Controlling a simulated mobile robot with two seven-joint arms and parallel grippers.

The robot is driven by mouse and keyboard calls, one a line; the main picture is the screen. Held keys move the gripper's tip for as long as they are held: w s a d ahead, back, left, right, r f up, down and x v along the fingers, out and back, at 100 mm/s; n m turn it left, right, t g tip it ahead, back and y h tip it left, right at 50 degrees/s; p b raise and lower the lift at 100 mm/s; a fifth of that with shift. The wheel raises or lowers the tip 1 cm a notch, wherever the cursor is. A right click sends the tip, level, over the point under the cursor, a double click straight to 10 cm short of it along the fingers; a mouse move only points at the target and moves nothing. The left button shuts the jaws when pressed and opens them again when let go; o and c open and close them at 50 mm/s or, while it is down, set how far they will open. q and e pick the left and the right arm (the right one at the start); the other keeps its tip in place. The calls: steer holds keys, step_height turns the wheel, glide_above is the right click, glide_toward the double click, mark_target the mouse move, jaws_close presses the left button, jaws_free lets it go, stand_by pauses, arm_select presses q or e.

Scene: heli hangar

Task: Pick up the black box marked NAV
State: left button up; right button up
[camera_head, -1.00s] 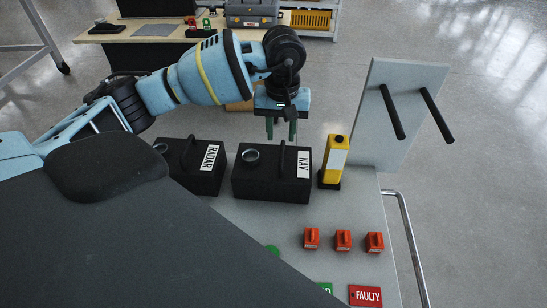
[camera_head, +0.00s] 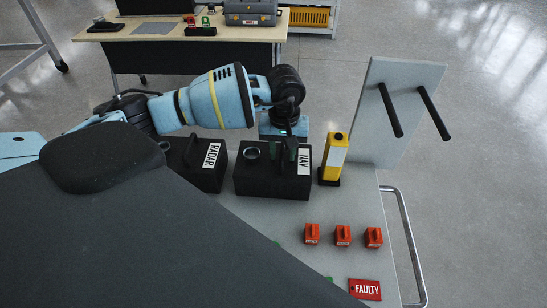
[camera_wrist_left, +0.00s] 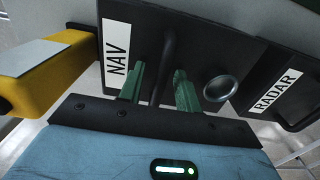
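The black box marked NAV (camera_head: 262,182) stands on the grey cart top, its white label facing up at its right end. It fills the upper middle of the left wrist view (camera_wrist_left: 206,40). Its bar handle (camera_wrist_left: 165,50) runs between the two green fingers of my left gripper (camera_wrist_left: 159,90). The fingers are apart, one on each side of the handle, with gaps visible. In the head view my left gripper (camera_head: 280,151) is low over the box's top. My right gripper is not in view.
The black RADAR box (camera_head: 199,172) stands close on the left. A yellow device (camera_head: 335,156) stands close on the right, beside a grey panel with two black pegs (camera_head: 376,115). Several small red blocks (camera_head: 343,235) and a red FAULTY tag (camera_head: 365,289) lie nearer.

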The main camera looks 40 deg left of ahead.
arm_select(q)
jaws_close()
steer(key=shift+r, duration=0.1)
stand_by(1.2)
steer(key=shift+w+r, duration=0.15)
